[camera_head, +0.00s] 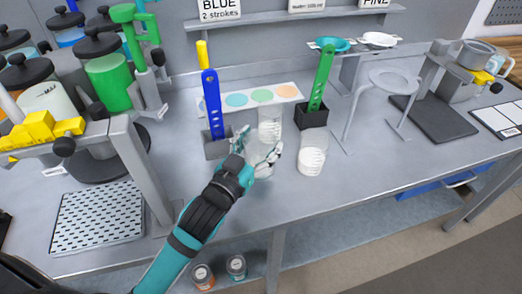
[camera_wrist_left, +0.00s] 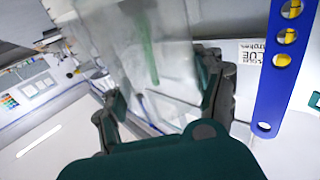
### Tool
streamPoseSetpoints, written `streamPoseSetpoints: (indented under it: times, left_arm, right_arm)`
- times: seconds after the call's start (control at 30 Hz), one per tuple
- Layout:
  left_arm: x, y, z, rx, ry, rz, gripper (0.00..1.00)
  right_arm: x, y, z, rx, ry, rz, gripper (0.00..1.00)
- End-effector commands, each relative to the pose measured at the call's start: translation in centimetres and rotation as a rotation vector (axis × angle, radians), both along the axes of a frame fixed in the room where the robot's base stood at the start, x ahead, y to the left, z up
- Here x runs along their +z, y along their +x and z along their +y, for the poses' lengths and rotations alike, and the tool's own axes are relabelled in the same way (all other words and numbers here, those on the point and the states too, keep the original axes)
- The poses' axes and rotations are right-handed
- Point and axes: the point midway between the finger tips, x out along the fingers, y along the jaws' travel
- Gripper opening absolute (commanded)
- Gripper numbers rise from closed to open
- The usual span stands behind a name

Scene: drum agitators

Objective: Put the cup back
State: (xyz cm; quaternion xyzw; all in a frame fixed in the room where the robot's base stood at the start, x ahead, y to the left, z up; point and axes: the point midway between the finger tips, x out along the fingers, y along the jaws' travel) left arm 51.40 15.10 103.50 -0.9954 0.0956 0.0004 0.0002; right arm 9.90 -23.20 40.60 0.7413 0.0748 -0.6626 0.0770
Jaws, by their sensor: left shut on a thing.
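My left gripper (camera_head: 259,152) is shut around a clear, graduated cup (camera_head: 270,124) above the bench, near its front edge. In the left wrist view the see-through cup (camera_wrist_left: 150,60) stands between the fingers of the gripper (camera_wrist_left: 165,115), with green showing through it. The fingers hide part of its lower body, and I cannot tell whether a second clear cup overlaps it in the head view. Another clear cup (camera_head: 312,153) with white contents stands upright to the right. My right gripper is not in view.
A strip with coloured circles (camera_head: 285,91) lies behind. Lidded drums and a yellow-clamped frame (camera_head: 38,130) fill the left. A grey stand (camera_head: 390,82) is at right.

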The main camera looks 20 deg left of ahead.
Motion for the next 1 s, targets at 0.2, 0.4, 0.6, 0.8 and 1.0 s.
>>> streamPoseSetpoints:
  times: [0.2, 0.4, 0.6, 0.8, 1.0]
  left_arm:
    - [-1.9, 0.6, -0.1, 0.000, -0.001, 0.004, 0.18]
    - [-3.5, 0.6, -0.1, 0.000, -0.001, 0.000, 0.18]
    - [-3.6, 0.6, -0.1, 0.000, 0.000, -0.001, 0.18]
    - [-3.9, 0.6, -0.1, 0.000, -0.001, 0.000, 0.69]
    - [-3.8, 0.6, -0.1, 0.000, -0.001, 0.000, 0.94]
  right_arm:
    - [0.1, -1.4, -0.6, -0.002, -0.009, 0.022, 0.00]
    - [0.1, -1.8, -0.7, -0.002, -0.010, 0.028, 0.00]
    - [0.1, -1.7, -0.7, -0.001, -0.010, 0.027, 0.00]
    - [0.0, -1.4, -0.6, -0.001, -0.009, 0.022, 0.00]
    - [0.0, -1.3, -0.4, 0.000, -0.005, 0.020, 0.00]
